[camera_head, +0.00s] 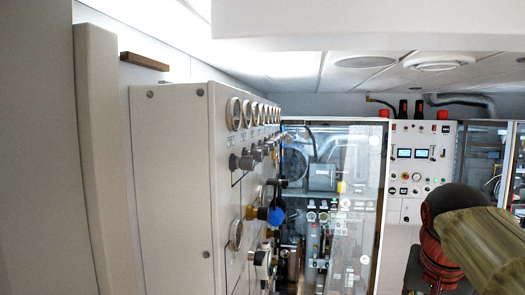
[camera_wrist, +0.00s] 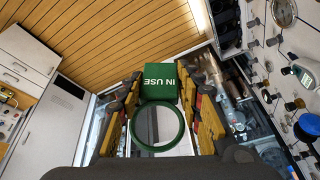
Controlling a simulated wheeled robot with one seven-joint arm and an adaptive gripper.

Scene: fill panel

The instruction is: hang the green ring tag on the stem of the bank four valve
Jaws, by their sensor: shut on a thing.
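My gripper (camera_wrist: 160,88) is shut on the green ring tag (camera_wrist: 160,72), with a finger on each side of it. The tag is a green block lettered "IN USE" with a round green ring (camera_wrist: 134,131) in front of it, on the near side in the wrist view. The valve panel (camera_head: 170,190) stands left of centre in the head view, with gauges, knobs and valves on its face, seen at a steep angle. I cannot tell which valve is bank four. The tag is apart from the panel, which lies at the right edge of the wrist view.
A blue knob (camera_head: 277,216) sticks out from the panel; a blue knob also shows in the wrist view (camera_wrist: 308,126). A glass-fronted cabinet (camera_head: 345,200) stands behind, and a white control cabinet (camera_head: 415,170) farther right. Open space lies between the panel and my arm.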

